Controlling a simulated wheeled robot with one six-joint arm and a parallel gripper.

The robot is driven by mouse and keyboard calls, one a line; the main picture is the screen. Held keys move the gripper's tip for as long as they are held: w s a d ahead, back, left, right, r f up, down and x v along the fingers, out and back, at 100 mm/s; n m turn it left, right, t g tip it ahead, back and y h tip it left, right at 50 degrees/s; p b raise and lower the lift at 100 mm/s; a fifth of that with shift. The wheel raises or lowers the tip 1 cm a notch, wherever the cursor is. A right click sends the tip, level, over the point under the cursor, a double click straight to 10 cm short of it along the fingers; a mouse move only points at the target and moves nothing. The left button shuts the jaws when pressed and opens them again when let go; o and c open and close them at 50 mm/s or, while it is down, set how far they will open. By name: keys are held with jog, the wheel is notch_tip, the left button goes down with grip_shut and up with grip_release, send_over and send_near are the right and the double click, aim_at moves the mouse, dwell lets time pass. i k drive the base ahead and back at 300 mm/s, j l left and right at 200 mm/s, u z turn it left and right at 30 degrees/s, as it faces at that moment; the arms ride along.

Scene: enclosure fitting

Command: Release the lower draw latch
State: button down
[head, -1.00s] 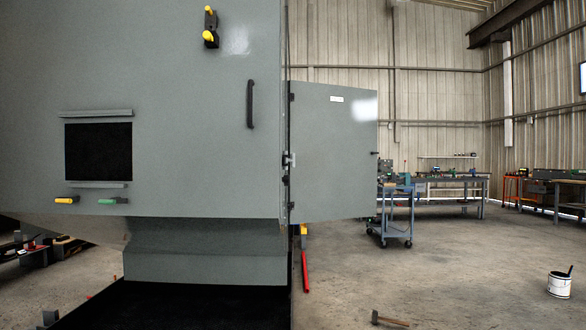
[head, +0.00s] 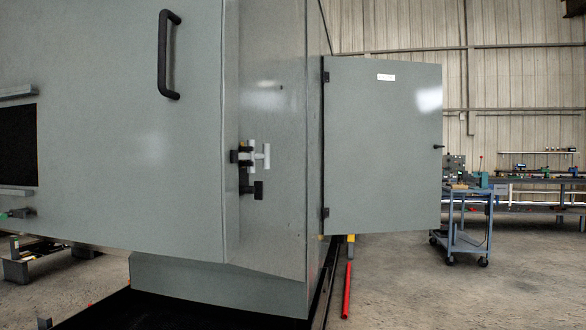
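A draw latch (head: 250,158) sits at the right edge of the large grey enclosure door (head: 150,130), low on the corner beside the side panel. It has a pale metal T-shaped part and dark parts to its left and below. I cannot tell for certain whether it is latched. No second latch shows in the view now. My gripper is not in view.
A black handle (head: 168,55) is on the door above and left of the latch. An open side door (head: 382,145) stands out to the right. A blue cart (head: 462,228) is beyond it. A red bar (head: 346,290) lies on the floor by the enclosure.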

aim_at(236, 156)
jog(key=i+l+u, duration=0.1)
jog(key=i+l, duration=0.45)
jog(key=l, duration=0.2)
jog(key=i+l+u, duration=0.15)
jog(key=l, duration=0.25)
jog(key=i+l, duration=0.35)
jog(key=i+l+u, duration=0.15)
jog(key=l, duration=0.35)
jog(key=i, duration=0.1)
